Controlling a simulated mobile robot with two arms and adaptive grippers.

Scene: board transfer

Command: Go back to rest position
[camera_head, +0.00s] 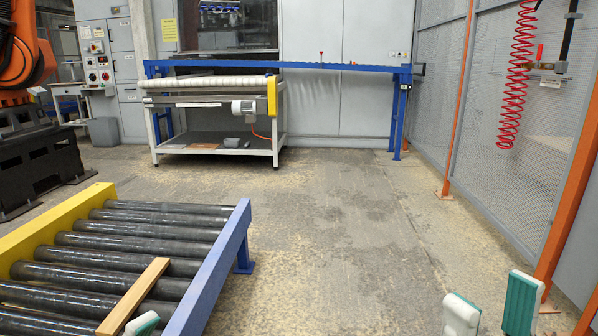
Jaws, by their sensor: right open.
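A light wooden board (136,296) lies on the dark rollers of the roller conveyor (221,275) at the lower left, and its near end runs to the bottom edge of the view. My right gripper (493,290) is open at the lower right, with its two green and white fingers apart and bare floor between them. It is well away from the board. Only one fingertip of my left gripper (143,324) shows at the bottom edge, beside the near end of the board. I cannot tell whether it touches the board, and its other finger is hidden.
A belt conveyor table (209,84) with a blue frame (340,67) stands at the back. An orange robot arm (22,45) is at the far left. A mesh fence (505,110) with orange posts and a red coiled hose (514,85) borders the right. The middle floor is clear.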

